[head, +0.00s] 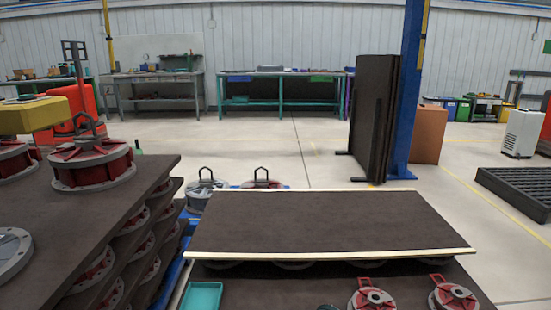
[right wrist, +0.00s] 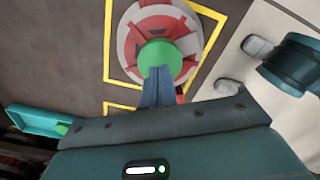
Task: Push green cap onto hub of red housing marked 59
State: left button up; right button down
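In the right wrist view a green cap (right wrist: 158,54) is over the centre of a red and grey housing (right wrist: 134,32). My right gripper (right wrist: 158,72) has its fingers together, with the tips at the near edge of the cap. The cap is wider than the fingers and does not look held between them. I cannot tell how far down on the hub it is. In the head view two red housings (head: 371,296) (head: 452,297) show at the bottom edge; no number is readable. My left gripper is not in view.
A dark board with pale edges (head: 320,222) lies behind the housings. Stacked boards with housings (head: 92,163) stand at the left. Yellow lines (right wrist: 107,45) frame the housing.

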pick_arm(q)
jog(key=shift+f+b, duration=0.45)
pick_arm(e)
jog(key=shift+f, duration=0.8)
notch_tip(320, 180, up, 4)
jog(key=p, duration=0.4)
jog(key=shift+f, duration=0.15)
jog(key=shift+r+p, duration=0.75)
jog(key=shift+p, duration=0.15)
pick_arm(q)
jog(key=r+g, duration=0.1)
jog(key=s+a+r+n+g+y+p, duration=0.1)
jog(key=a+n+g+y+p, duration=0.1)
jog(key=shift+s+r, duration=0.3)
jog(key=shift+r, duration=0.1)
pick_arm(e)
jog(key=shift+r, duration=0.9)
